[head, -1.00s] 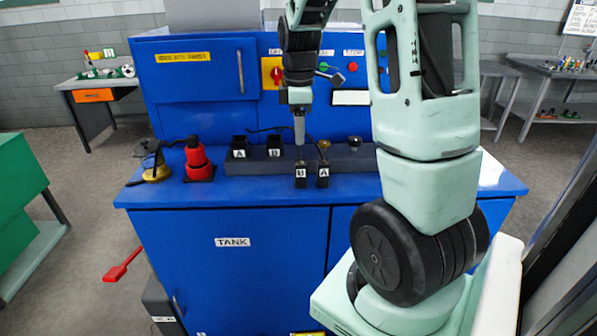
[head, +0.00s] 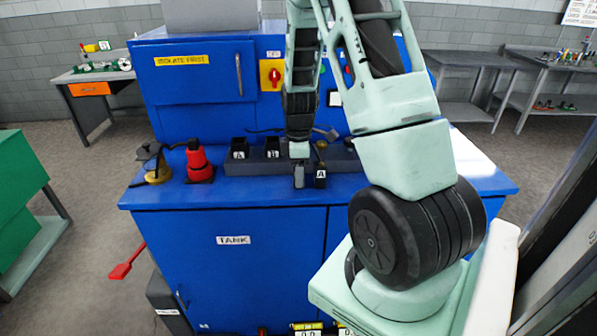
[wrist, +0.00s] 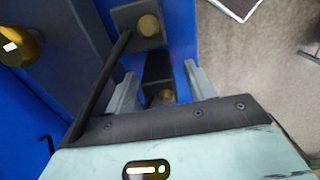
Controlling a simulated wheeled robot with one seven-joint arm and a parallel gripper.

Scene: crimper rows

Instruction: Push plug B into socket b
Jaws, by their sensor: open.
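Plug B (wrist: 158,75) is a dark block with a round brass piece, between the spread fingers in the wrist view. In the head view my gripper (head: 299,178) covers most of it, and its label is hidden. My gripper (wrist: 162,92) is open, with one finger on each side of plug B; contact cannot be told. Plug A (head: 320,177) stands just right of the gripper; it also shows in the wrist view (wrist: 136,20). Socket b (head: 272,147) is a black box with a white B label, on the bench left of the gripper.
The socket marked A (head: 239,148) stands left of socket b. A dark cable (wrist: 103,75) runs near the left finger.

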